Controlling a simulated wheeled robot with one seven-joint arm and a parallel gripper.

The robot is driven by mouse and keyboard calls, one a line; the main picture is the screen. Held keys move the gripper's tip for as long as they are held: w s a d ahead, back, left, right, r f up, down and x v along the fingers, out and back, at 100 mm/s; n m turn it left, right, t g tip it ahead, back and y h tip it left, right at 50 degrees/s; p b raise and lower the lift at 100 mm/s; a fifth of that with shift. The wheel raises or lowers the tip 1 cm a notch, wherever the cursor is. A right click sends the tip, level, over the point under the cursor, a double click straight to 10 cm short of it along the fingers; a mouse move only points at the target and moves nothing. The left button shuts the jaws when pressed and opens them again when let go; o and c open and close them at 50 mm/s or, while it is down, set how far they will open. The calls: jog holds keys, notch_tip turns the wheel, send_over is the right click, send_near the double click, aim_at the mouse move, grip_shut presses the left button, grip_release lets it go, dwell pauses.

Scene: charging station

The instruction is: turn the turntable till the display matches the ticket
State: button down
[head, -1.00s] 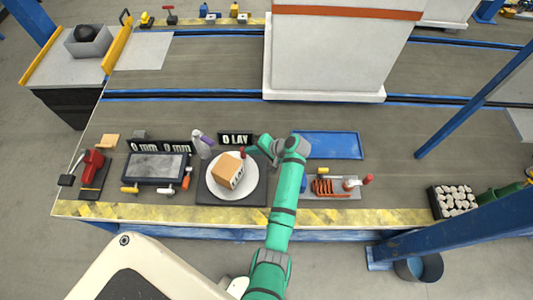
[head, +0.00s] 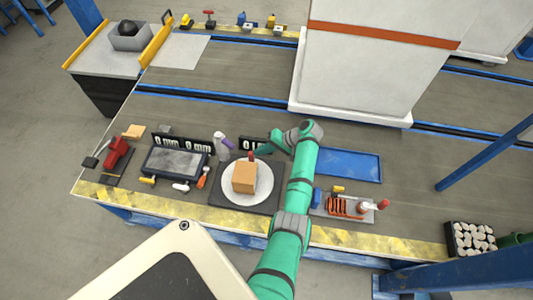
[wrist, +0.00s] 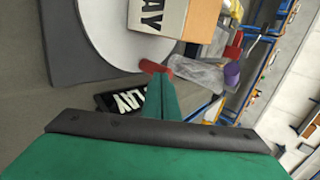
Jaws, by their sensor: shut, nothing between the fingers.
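The turntable, a white disc (head: 233,194) on a dark square base, carries a cardboard box (head: 244,178). A red peg (head: 251,156) stands at its back rim. My gripper (head: 261,152) is shut and empty beside the peg. In the wrist view, the fingertips (wrist: 160,78) meet the red peg (wrist: 153,68) in the picture; contact is uncertain. A black plate (head: 247,143) behind the turntable is partly hidden by my arm; the wrist view shows "LAY" on the plate (wrist: 122,102).
A bottle with a purple cap (head: 221,146) stands behind left of the turntable. Left are a dark screen (head: 175,163) and "0 mm" plates (head: 182,143). A blue tray (head: 348,164) and a grey tool tray (head: 350,207) lie to the right.

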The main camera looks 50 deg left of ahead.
jog(key=shift+s+a, duration=0.5)
jog(key=shift+a, duration=0.35)
jog(key=shift+s+a, duration=0.45)
jog(key=shift+a, duration=0.4)
jog(key=shift+a, duration=0.1)
